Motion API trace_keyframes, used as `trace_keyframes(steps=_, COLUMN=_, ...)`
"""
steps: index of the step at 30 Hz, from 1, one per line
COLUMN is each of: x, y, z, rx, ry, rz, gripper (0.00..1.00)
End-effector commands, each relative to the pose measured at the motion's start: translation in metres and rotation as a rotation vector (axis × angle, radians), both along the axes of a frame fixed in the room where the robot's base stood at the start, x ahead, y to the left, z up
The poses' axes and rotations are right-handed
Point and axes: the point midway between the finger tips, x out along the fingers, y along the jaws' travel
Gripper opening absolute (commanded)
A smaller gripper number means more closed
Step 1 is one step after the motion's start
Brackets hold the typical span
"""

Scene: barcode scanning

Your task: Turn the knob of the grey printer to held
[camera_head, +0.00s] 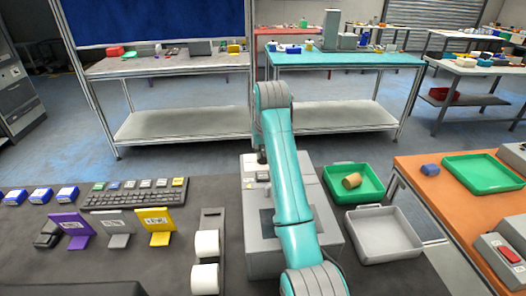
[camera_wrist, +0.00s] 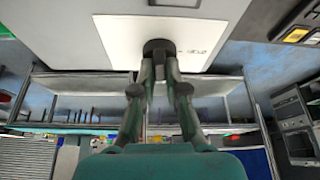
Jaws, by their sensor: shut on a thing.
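The grey printer (camera_head: 264,256) stands on the dark table in the middle of the head view, partly hidden behind my teal arm. In the wrist view its grey body (camera_wrist: 70,22) and white panel (camera_wrist: 115,42) fill the top. A dark round knob (camera_wrist: 158,45) sits on the white panel, with small lettering to its right that is too small to read surely. My gripper (camera_wrist: 159,66) is shut on the knob, one finger on each side. In the head view my gripper (camera_head: 262,157) is small and dark at the printer's back left, and the knob cannot be made out.
A green tray (camera_head: 338,196) with a tan cylinder (camera_head: 352,181) and a grey tray (camera_head: 392,254) are right of the printer. Left are label rolls (camera_head: 207,243), a keyboard (camera_head: 135,195) and purple, grey and yellow stands (camera_head: 160,226). An orange table (camera_head: 440,207) is at right.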

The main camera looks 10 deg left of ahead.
Motion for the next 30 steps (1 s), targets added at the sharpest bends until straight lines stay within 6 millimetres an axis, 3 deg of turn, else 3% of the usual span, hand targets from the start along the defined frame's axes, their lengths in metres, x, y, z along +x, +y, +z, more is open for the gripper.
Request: trace_keyframes(steps=30, x=0.0038, y=-0.0036, z=0.0005, rx=0.001, ry=0.001, rz=0.928, gripper=0.00)
